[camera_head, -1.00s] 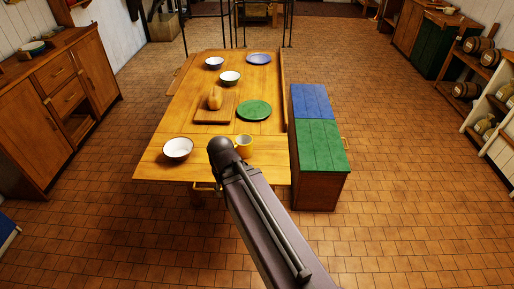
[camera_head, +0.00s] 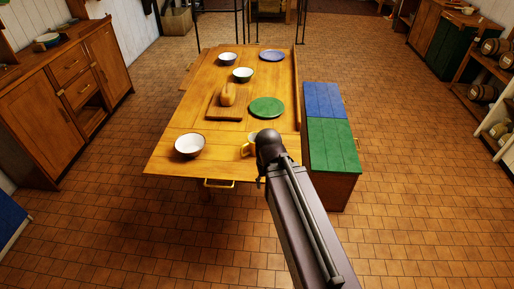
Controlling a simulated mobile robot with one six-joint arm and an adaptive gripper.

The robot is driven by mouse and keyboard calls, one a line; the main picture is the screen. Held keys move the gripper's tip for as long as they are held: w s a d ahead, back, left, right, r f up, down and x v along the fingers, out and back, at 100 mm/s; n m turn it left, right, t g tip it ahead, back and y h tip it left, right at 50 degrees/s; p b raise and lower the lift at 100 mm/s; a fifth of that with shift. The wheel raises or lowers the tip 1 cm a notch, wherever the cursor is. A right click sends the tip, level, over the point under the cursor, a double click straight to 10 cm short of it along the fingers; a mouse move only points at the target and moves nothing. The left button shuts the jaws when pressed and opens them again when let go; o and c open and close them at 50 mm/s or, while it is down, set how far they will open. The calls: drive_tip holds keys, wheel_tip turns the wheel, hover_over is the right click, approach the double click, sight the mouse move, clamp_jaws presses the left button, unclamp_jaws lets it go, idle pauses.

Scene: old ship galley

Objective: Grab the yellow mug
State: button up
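The yellow mug (camera_head: 248,148) stands on the wooden table (camera_head: 170,164) near its front right corner. Its right side is hidden behind my arm, and a pale inside shows at its rim. My arm reaches up from the lower right, and its dark rounded joint overlaps the mug in the picture. My gripper itself cannot be made out; it is hidden behind the arm or out of sight. I cannot tell whether it touches the mug.
A white bowl (camera_head: 190,145) stands left of the mug. Behind are a green plate (camera_head: 266,107), a cutting board (camera_head: 222,112) with bread (camera_head: 228,95), more bowls and a blue plate (camera_head: 272,56). A chest with a green lid (camera_head: 333,146) stands right of the table. Floor in front is clear.

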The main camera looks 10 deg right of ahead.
drive_tip(key=o, duration=0.6)
drive_tip(key=shift+f, duration=0.1)
drive_tip(key=w+a+f+n+t+h+b, duration=0.1)
drive_tip(key=w+f+n+h+b, duration=0.2)
drive_tip(key=w+n+h+b, duration=0.25)
drive_tip(key=w+a+f+n+t+h+b, duration=0.1)
drive_tip(key=w+a+f+n+h+b, duration=0.2)
drive_tip(key=w+n, duration=0.5)
drive_tip(key=w+a+r+n+t+h+b, duration=0.1)
drive_tip(key=w+a+n+t+h+b, duration=0.2)
drive_tip(key=w+a+n+b, duration=0.4)
drive_tip(key=w+n+h, duration=0.1)
drive_tip(key=w+n, duration=0.1)
drive_tip(key=w, duration=0.2)
drive_tip(key=shift+a+r+t, duration=0.3)
drive_tip(key=shift+r+t, duration=0.05)
drive_tip(key=shift+t, duration=0.05)
drive_tip(key=shift+w+n+b, duration=0.1)
drive_tip(key=shift+n+b, duration=0.15)
drive_tip(key=shift+b, duration=0.05)
